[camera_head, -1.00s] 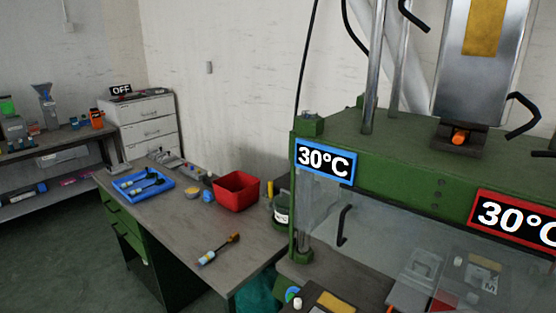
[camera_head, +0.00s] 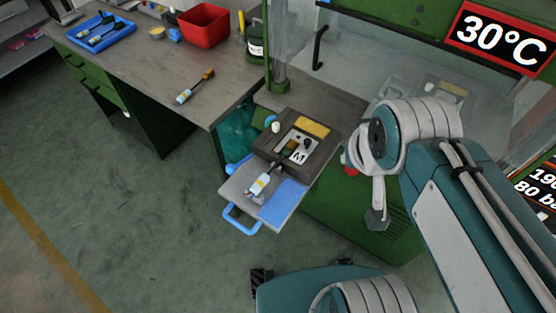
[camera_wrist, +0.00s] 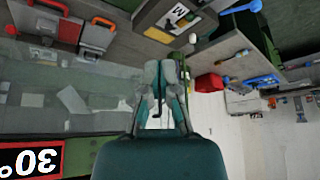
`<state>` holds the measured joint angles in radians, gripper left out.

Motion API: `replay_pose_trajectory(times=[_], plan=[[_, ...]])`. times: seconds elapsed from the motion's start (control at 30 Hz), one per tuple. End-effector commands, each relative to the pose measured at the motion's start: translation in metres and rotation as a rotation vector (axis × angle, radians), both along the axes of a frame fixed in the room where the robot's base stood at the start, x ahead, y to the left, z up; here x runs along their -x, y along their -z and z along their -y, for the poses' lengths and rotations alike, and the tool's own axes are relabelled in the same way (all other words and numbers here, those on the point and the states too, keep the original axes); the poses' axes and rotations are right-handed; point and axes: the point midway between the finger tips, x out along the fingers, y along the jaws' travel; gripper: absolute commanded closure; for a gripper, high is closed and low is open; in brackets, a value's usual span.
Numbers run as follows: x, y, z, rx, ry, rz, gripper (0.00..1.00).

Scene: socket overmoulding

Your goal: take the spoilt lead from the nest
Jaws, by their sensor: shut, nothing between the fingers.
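In the head view a dark block with a grey plate marked M (camera_head: 299,150) sits on a pulled-out slide at the front of the green press; I take it for the nest. A lead (camera_head: 260,184) with a pale, yellow-labelled handle lies on the slide, its dark end reaching into the block. Whether it is spoilt I cannot tell. In the wrist view my gripper (camera_wrist: 165,70) is shut and empty, its fingers together, apart from the M plate (camera_wrist: 180,15) at the top. The lead is not clear there. My arm stands right of the slide in the head view.
A blue handle (camera_head: 241,220) sticks out from the slide, beside a blue pad (camera_head: 284,203). The bench at left holds another lead (camera_head: 194,87), a red bin (camera_head: 203,25) and a blue tray (camera_head: 77,41) of leads. A clear guard (camera_head: 350,68) fronts the press.

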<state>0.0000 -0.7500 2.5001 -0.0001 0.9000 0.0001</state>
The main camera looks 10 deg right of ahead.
Motion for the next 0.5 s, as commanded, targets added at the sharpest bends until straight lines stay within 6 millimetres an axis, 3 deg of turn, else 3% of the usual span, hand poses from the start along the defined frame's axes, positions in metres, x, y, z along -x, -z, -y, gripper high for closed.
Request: replay_pose_trajectory(times=[0.1, 0.27, 0.5], plan=[[0.0, 0.0, 0.0, 0.0, 0.0, 0.0, 0.96], [-0.008, 0.002, -0.005, -0.022, 0.022, -0.026, 0.24], [-0.05, 0.021, -0.035, -0.126, 0.19, -0.172, 0.24]])
